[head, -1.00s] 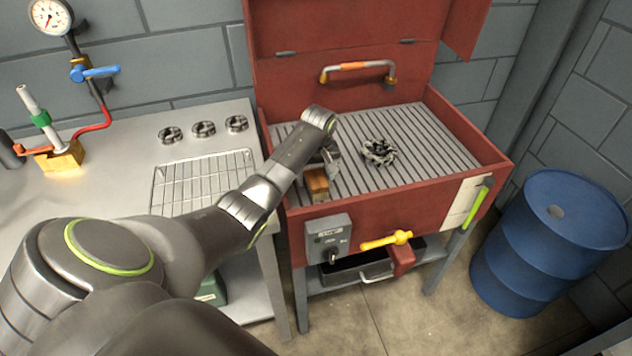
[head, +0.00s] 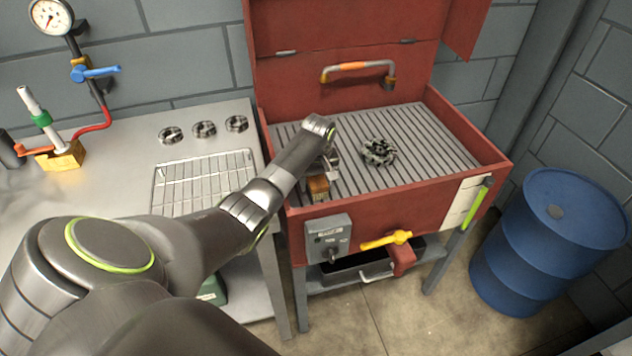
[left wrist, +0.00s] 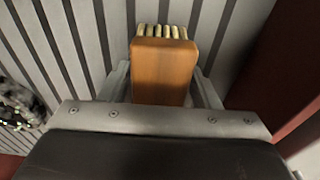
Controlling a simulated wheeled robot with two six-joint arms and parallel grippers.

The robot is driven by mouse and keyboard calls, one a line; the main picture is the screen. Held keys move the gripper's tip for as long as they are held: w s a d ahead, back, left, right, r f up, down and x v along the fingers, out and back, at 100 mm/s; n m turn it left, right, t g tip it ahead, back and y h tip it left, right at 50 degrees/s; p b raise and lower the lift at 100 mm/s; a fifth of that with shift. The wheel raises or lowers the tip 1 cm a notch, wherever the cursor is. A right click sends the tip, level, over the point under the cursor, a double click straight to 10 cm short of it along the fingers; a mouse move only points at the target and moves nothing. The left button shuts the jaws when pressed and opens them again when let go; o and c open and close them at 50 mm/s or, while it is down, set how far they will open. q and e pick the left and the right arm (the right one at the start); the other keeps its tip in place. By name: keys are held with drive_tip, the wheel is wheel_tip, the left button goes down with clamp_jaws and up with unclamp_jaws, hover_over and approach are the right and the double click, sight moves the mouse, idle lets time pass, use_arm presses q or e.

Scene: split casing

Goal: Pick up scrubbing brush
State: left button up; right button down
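The scrubbing brush (head: 317,189), an orange-brown wooden block, lies on the slatted floor of the red basin, near its front left corner. In the left wrist view the brush (left wrist: 163,68) shows its wooden back, with pale bristles at its far end. My left gripper (head: 328,167) is low in the basin at the brush. The fingers of the left gripper (left wrist: 163,85) stand on both sides of the block, very close to it. The block hides part of them, so I cannot tell whether they press on it. My right gripper is not in view.
A dark, mottled metal part (head: 379,152) lies right of the brush on the slats. The basin's red front wall (head: 420,190) is close to the brush. A bench with a wire rack (head: 200,182) stands left, a blue barrel (head: 550,240) right.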

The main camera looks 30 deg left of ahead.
use_arm(q)
drive_tip(key=c, duration=0.7)
drive_tip(key=shift+c, duration=0.2)
wheel_tip(320, 180, up, 10)
drive_tip(key=shift+r+b, duration=0.2)
drive_tip(key=shift+b, duration=0.15)
drive_tip(key=o, duration=0.5)
drive_tip(key=c, duration=0.3)
drive_tip(key=shift+w, duration=0.1)
drive_tip(key=shift+c, duration=0.2)
